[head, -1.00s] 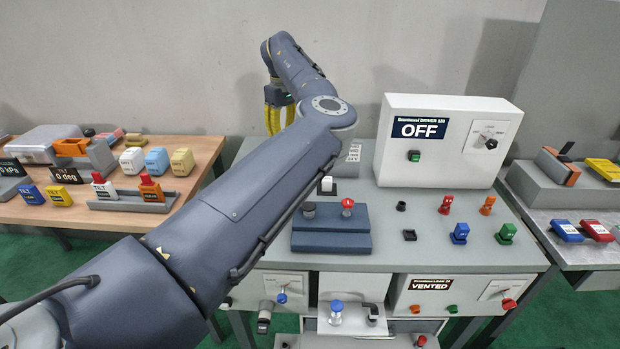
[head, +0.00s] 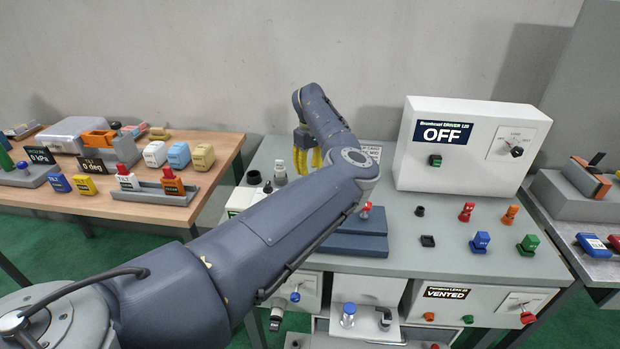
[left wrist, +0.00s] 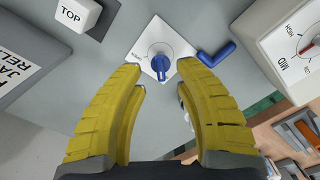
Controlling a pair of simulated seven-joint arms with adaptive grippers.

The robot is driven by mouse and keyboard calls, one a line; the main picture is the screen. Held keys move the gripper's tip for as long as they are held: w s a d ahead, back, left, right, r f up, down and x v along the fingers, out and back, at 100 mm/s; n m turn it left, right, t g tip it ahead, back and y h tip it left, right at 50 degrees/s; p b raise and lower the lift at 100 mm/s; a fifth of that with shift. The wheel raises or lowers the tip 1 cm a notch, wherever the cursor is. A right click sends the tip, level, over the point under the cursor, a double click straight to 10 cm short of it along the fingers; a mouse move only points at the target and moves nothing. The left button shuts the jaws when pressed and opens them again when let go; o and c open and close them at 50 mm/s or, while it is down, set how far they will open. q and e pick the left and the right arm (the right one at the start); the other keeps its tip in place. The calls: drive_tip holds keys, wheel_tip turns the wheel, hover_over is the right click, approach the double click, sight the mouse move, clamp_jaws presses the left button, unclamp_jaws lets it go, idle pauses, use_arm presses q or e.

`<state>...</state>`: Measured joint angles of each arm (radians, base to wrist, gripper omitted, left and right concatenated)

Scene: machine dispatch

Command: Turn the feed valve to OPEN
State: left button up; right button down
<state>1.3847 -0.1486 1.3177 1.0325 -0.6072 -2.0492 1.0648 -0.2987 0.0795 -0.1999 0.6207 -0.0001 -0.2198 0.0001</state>
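A blue knob (left wrist: 160,63) sits on a white diamond-shaped plate with small markings (left wrist: 146,42), on a grey surface. I take it to be the feed valve; its label is too small to read. My left gripper (left wrist: 160,75) is open, its yellow fingers on either side of the knob in the left wrist view, with nothing held. I cannot tell whether they touch the knob. In the head view my left gripper (head: 308,158) points down over the back left of the grey bench (head: 400,250). The knob is not visible there. My right gripper is not in view.
A blue lever (left wrist: 216,54) lies close to the right finger. The white box reading OFF (head: 420,175) stands on the bench at right.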

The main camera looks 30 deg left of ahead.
use_arm(q)
drive_tip(key=shift+f, duration=1.8)
drive_tip(key=shift+c, duration=0.4)
clamp_jaws()
